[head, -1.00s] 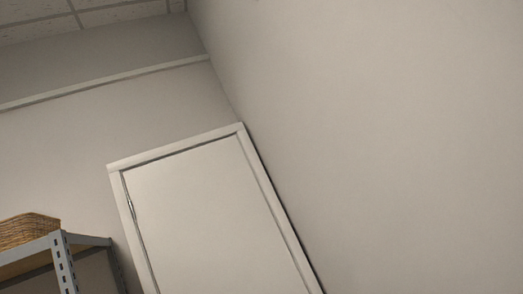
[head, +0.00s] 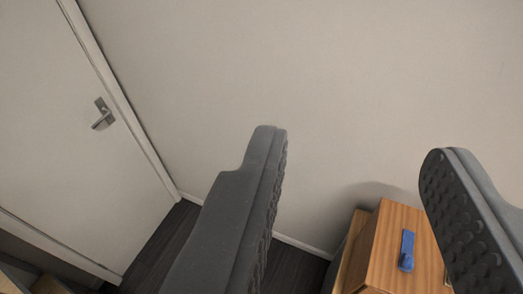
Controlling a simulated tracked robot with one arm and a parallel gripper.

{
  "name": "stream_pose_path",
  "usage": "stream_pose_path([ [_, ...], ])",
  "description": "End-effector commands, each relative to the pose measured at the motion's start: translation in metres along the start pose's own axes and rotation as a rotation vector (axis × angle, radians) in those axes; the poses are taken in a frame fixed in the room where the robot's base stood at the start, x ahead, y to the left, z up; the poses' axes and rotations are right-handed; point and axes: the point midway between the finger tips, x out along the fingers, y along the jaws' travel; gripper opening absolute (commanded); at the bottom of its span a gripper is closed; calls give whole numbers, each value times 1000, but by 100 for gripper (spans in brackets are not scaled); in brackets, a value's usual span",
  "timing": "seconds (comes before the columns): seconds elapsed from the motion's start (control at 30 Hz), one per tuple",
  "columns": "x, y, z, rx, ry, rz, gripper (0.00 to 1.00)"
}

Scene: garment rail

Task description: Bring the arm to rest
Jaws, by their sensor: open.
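My gripper (head: 360,160) shows in the head view with its two dark grey fingers wide apart. The left finger rises from the bottom middle, and the right finger comes in from the right edge. The fingers are open, with nothing between them but the pale wall and part of a wooden cabinet behind. The rest of my arm is out of the picture.
A white door (head: 70,130) with a metal handle (head: 103,114) is at the left. A wooden cabinet (head: 385,245) with a blue object (head: 407,250) on it stands at the lower right, partly behind the right finger. Dark floor (head: 165,240) shows at the bottom.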

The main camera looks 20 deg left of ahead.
Motion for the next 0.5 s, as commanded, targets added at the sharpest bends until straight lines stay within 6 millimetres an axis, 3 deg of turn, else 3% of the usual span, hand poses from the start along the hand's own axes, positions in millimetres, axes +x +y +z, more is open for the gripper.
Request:
stream_pose_path([
  [0.23, 4, 0, 14, -1, 0, 1, 43],
  [0.5, 17, 1, 69, -1, 0, 1, 43],
])
